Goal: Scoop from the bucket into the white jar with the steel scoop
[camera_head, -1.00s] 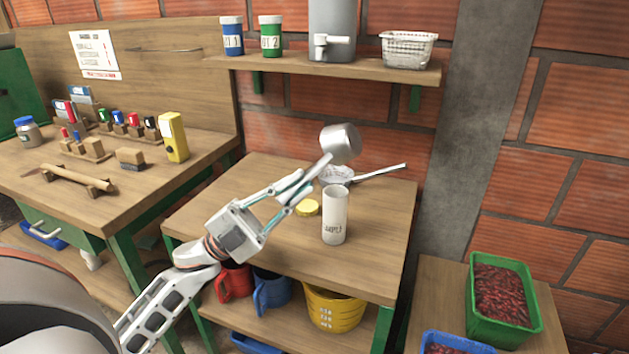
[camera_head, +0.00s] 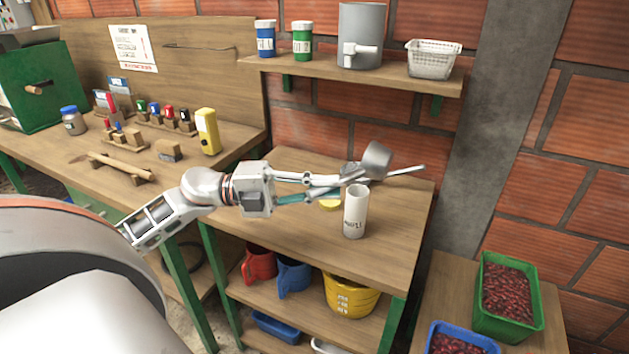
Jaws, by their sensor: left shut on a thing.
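My left gripper (camera_head: 342,187) is shut on the handle of the steel scoop (camera_head: 376,160). The scoop's cup is just above and behind the white jar (camera_head: 355,214), slightly right of its mouth in the picture. The cup looks tilted; its contents cannot be seen. The jar stands upright on the small table (camera_head: 290,222) and has dark lettering. A yellow bucket (camera_head: 350,300) with a label sits on the shelf below the table; its inside is mostly hidden. My right gripper is not in view.
A yellow lid (camera_head: 329,205) lies left of the jar, partly behind my gripper. A strainer handle (camera_head: 407,171) shows behind the scoop. Red (camera_head: 259,264) and blue (camera_head: 293,275) jugs stand below. A green crate (camera_head: 507,333) of red fruit is at right. The table's front is clear.

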